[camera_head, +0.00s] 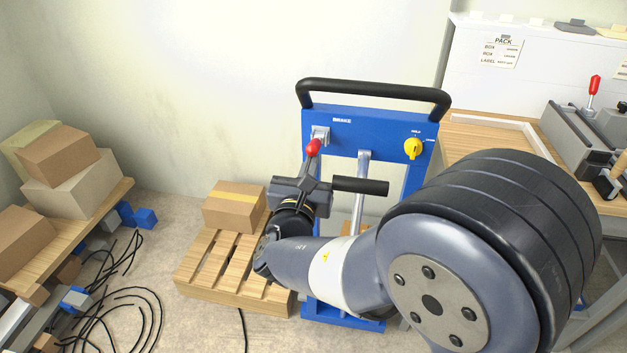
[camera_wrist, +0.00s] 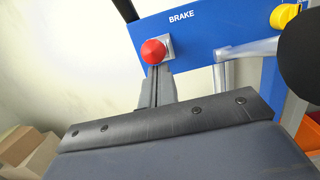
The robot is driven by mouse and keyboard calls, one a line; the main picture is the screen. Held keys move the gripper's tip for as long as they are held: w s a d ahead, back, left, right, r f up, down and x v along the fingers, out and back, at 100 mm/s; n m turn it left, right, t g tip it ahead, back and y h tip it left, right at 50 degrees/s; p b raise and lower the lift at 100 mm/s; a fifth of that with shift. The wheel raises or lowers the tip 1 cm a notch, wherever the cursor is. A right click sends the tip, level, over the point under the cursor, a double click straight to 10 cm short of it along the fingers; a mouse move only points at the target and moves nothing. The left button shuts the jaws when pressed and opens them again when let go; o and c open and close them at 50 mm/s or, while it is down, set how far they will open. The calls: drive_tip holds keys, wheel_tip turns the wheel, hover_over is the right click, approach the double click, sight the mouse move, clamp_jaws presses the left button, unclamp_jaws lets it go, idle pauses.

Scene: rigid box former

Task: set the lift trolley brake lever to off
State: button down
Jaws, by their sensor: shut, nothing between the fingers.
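The blue lift trolley (camera_head: 377,123) stands upright in front of my arm, with a black push handle on top. Its brake lever has a red knob (camera_head: 313,147) on a pale metal plate under the word BRAKE. The knob also shows in the wrist view (camera_wrist: 153,51), end-on, just beyond my fingertips. My gripper (camera_head: 310,168) is shut and empty, right below the knob. In the wrist view its fingers (camera_wrist: 156,85) point at the knob and hide the lower part of the lever. I cannot tell whether they touch it.
A yellow knob (camera_head: 413,148) sits on the trolley panel at right. A wooden pallet (camera_head: 215,262) with a cardboard box (camera_head: 234,205) lies left of the trolley. A wooden bench (camera_head: 480,138) is at right. Cables (camera_head: 118,310) lie on the floor at left.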

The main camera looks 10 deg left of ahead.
idle(0.4)
wheel_tip(320, 180, down, 5)
drive_tip(key=s+b, duration=0.1)
drive_tip(key=b, duration=0.4)
drive_tip(key=s+r+p, duration=0.1)
drive_tip(key=s+p, duration=0.1)
drive_tip(key=s, duration=0.8)
wheel_tip(320, 180, down, 6)
drive_tip(key=w+t+b, duration=0.2)
drive_tip(key=t, duration=0.3)
drive_tip(key=s+r+p+x, duration=0.1)
drive_tip(key=r+x, duration=0.1)
drive_tip(key=x, duration=1.1)
drive_tip(key=shift+s, duration=0.15)
drive_tip(key=shift+r+p, duration=0.2)
drive_tip(key=shift+p, duration=0.2)
